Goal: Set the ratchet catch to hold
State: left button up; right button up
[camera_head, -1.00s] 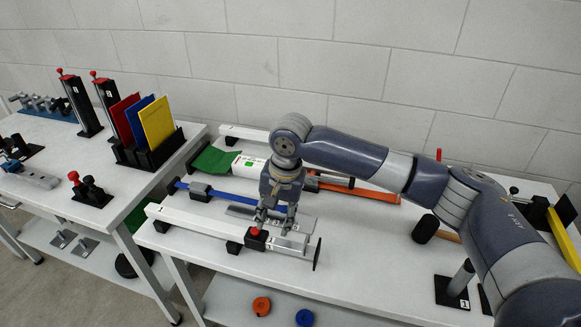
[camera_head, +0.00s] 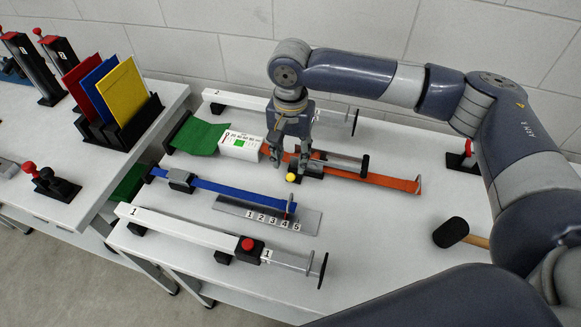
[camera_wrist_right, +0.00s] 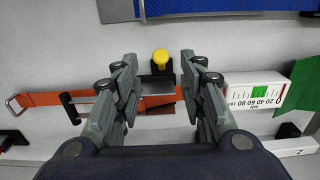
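An orange strap (camera_head: 385,176) runs across the table through a dark ratchet block with a long handle (camera_head: 345,163). A yellow knob (camera_head: 291,178) sits on a small black mount at the near side of this block; I take it for the catch. The yellow knob (camera_wrist_right: 160,57) also shows in the right wrist view, near the block's grey top. My right gripper (camera_head: 288,160) points down over the block, just behind the knob. In the wrist view its fingers (camera_wrist_right: 158,78) are apart with nothing between them; contact cannot be told. My left gripper is not in view.
A white gauge box (camera_head: 240,146) with a green band stands left of the gripper, by a green cloth (camera_head: 200,137). A blue strap (camera_head: 235,194) and beam 1 with a red button (camera_head: 248,244) lie nearer. Beam 2 (camera_head: 235,98) lies behind. A mallet (camera_head: 451,232) lies right.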

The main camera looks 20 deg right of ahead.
aim_at(291, 175)
notch_tip(291, 175, down, 7)
jog(key=shift+w+r+p, duration=0.15)
jog(key=shift+r+p, duration=0.05)
jog(key=shift+p, duration=0.1)
jog(key=shift+c, duration=0.3)
grip_shut()
